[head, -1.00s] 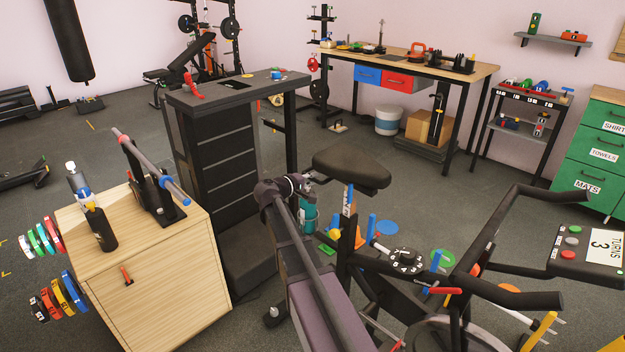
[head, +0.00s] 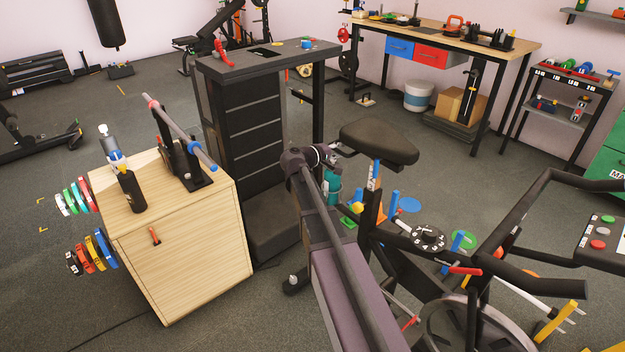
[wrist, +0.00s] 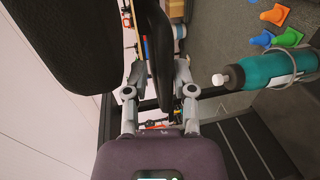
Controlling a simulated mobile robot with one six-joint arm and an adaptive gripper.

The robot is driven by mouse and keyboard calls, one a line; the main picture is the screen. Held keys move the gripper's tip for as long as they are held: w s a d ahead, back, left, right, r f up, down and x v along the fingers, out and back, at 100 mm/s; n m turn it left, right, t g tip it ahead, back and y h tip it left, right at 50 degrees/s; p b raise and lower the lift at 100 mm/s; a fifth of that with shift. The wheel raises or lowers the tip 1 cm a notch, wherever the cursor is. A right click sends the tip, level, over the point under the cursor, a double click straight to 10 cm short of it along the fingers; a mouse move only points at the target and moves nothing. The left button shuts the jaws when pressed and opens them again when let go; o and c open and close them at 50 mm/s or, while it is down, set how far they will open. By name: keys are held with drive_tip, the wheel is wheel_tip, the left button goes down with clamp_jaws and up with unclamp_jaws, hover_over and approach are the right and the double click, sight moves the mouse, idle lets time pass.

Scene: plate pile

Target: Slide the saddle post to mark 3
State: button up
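The black saddle (head: 380,140) sits on top of the saddle post (head: 375,176), a short upright with a blue and white marked strip. The marks are too small to read. My gripper (head: 340,150) is just left of the saddle in the head view, its tips partly hidden. In the wrist view my gripper (wrist: 158,75) has its two grey fingers apart. A narrow dark shape shows between or beyond them; I cannot tell what it is or whether they touch it. A large dark shape at upper left there looks like the saddle's underside or edge.
The bike's handlebar (head: 520,230) and a black dial (head: 428,238) are right of the post. A dark tower (head: 250,130) stands behind left, a wooden cabinet (head: 190,260) at left. A teal bottle (wrist: 270,70) is close beside my gripper. Open floor lies further left.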

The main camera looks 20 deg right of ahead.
wheel_tip(320, 180, up, 2)
drive_tip(key=shift+p, duration=0.85)
drive_tip(key=shift+s+a+r, duration=0.1)
drive_tip(key=shift+a+r, duration=0.1)
drive_tip(key=s+p+v, duration=0.1)
drive_tip(key=p+v, duration=0.3)
drive_tip(key=v, duration=1)
drive_tip(key=s+a+m+g+y+p, duration=0.1)
drive_tip(key=s+a+g+y+p, duration=0.1)
drive_tip(key=s+y+p, duration=0.4)
drive_tip(key=s+a+m+g+y+p, duration=0.2)
drive_tip(key=s+a+g+y+p, duration=0.1)
drive_tip(key=s+y+p, duration=0.3)
drive_tip(key=shift+s+a+m+p, duration=0.3)
drive_tip(key=shift+s+a+p, duration=0.55)
drive_tip(key=shift+s, duration=1.3)
drive_tip(key=shift+d+r, duration=0.1)
drive_tip(key=shift+d, duration=0.1)
